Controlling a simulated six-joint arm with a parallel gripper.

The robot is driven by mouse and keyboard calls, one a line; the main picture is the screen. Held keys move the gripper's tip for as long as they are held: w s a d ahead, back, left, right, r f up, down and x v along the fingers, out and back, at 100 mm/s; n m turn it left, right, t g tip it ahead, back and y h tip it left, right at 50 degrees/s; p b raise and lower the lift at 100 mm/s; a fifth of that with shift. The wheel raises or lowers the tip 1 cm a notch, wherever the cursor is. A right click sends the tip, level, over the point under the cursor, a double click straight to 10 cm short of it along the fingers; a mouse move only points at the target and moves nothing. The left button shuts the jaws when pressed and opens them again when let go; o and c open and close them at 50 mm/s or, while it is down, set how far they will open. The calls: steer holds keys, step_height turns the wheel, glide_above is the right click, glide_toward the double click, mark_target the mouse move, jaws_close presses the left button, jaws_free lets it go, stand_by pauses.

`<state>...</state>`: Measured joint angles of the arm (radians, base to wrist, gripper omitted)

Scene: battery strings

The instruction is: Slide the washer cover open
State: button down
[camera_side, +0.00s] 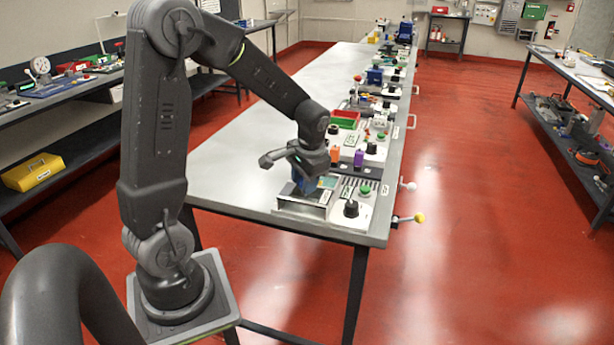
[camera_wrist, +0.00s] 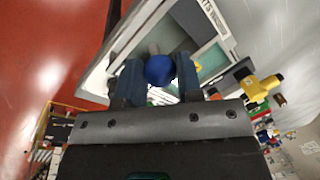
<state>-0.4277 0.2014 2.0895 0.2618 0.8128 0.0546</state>
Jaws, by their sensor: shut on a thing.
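My gripper (camera_side: 305,186) is at the near end of the long bench, low over a grey and white box-like unit (camera_side: 303,209). In the wrist view, its two dark blue fingers (camera_wrist: 158,78) are closed around a round blue knob (camera_wrist: 159,70). The unit's pale frame (camera_wrist: 106,77) lies beneath the fingers. A teal, partly open-looking interior (camera_wrist: 211,60) shows to the right of the knob. The washer cover's edges are hard to make out, and the fingers hide part of it. How the knob joins the cover cannot be seen.
A white panel with a black knob (camera_side: 351,209) and a green button (camera_side: 365,189) adjoins the unit. Orange (camera_side: 334,155) and purple (camera_side: 358,158) blocks stand behind. A yellow-tipped lever (camera_side: 419,218) juts from the bench's right edge. The bench's left side (camera_side: 240,150) is clear.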

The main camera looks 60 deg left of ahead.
steer(key=shift+s+d, duration=0.15)
steer(key=c, duration=0.8)
jaws_free()
steer(key=d+r, duration=0.1)
steer(key=r, duration=0.8)
steer(key=d+r, duration=0.1)
steer(key=r, duration=0.3)
steer(key=shift+w+d+r, duration=0.25)
steer(key=shift+d+r, duration=0.05)
steer(key=s+d+t, duration=0.2)
steer(key=s+d, duration=0.2)
steer(key=d, duration=0.1)
steer(key=s+d+m+t+h, duration=0.1)
steer(key=s+d+t, duration=0.1)
steer(key=s+d, duration=0.2)
steer(key=s+d+m+t+h, duration=0.1)
steer(key=s+d+t, duration=0.1)
steer(key=s+d, duration=0.2)
steer(key=shift+s+d+f, duration=0.1)
steer(key=shift+s+d, duration=0.05)
steer(key=shift+d, duration=0.45)
steer(key=shift+s+d+f, duration=0.1)
steer(key=shift+s+d, duration=0.05)
steer(key=shift+d, duration=0.4)
